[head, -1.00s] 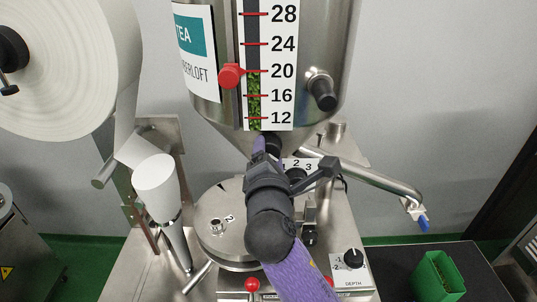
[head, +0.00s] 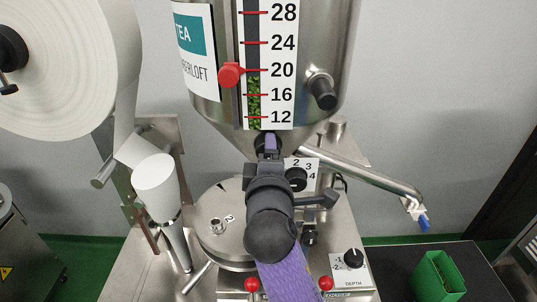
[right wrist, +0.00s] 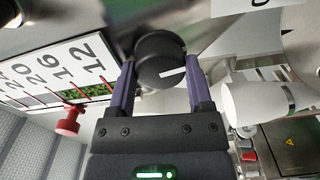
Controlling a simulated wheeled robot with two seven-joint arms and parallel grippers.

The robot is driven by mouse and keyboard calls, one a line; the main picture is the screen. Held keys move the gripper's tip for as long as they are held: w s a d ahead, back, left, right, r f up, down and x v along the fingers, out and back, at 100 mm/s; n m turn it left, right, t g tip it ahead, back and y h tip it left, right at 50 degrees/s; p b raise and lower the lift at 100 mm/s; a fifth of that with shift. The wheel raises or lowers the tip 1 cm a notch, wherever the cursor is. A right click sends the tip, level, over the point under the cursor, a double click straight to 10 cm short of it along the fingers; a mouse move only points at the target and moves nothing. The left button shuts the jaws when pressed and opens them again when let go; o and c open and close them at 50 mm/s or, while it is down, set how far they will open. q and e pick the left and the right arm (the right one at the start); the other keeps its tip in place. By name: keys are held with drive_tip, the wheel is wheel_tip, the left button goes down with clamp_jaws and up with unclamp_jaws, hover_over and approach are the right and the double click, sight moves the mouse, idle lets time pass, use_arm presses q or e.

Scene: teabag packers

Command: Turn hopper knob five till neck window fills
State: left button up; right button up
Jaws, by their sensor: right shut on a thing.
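The steel hopper (head: 215,105) carries a scale strip (head: 279,85), with green leaf behind its slot up to just under 20. My right gripper (head: 267,146) is at the hopper's neck, closed around a black round knob (head: 262,139). In the right wrist view the knob (right wrist: 160,60) has a white pointer line and sits between both fingers. A second black knob (head: 297,179) stands on a numbered plate beside the gripper, partly covered by my arm. I cannot make out a neck window. My left gripper is not in view.
A red slider (head: 230,74) and a black handle (head: 322,92) stick out from the hopper. A paper roll (head: 75,65) and a white cone (head: 155,176) stand left. A DEPTH knob (head: 354,258) and a green box (head: 437,277) are lower right.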

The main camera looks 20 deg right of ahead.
drive_tip(key=shift+f, duration=0.1)
idle(0.5)
drive_tip(key=o, duration=1)
drive_tip(key=shift+o, duration=1.4)
